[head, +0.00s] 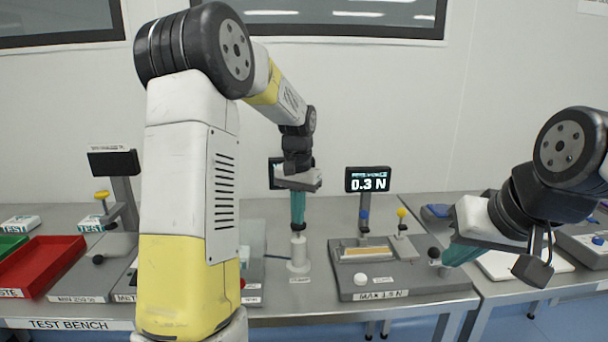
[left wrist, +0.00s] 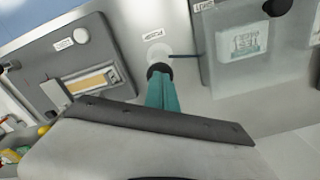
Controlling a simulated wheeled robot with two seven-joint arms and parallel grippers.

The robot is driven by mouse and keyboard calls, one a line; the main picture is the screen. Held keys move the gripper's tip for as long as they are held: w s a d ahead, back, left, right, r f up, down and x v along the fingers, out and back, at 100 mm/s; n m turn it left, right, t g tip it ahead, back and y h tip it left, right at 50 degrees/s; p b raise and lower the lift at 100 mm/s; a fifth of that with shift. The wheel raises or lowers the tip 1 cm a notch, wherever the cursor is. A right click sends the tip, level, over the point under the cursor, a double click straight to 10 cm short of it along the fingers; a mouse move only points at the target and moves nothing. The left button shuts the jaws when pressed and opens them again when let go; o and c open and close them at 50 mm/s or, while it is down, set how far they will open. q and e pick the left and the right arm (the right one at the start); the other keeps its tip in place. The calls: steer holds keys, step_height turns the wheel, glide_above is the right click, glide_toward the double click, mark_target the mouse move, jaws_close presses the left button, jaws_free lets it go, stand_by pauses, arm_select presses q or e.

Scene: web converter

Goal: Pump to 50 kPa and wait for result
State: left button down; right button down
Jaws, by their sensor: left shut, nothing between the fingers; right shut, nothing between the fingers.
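A small white hand pump (head: 299,256) stands upright on the bench, also in the left wrist view (left wrist: 158,52). My left gripper (head: 298,228) is shut and empty, its teal fingers pointing down at the pump's top. In the left wrist view its fingertips (left wrist: 158,78) meet or hover just over a dark cap on the pump; I cannot tell contact. A dark tube runs from the pump to a clear chamber (left wrist: 220,85) with a labelled white packet (left wrist: 242,42) inside. A display (head: 273,174) behind my left gripper is mostly hidden; its reading is unseen. My right gripper (head: 447,262) is shut and empty.
A grey force tester (head: 400,280) with a "0.3 N" display (head: 368,180) stands right of the pump, close to my right gripper. Red (head: 45,262) and green trays lie at left. My left arm hides part of the bench.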

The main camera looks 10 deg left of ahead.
arm_select(q)
steer(key=shift+f, duration=0.25)
steer(key=shift+r, duration=2.5)
steer(key=shift+f, duration=0.1)
steer(key=shift+f, duration=2.4)
steer(key=shift+r, duration=2.5)
steer(key=shift+f, duration=0.1)
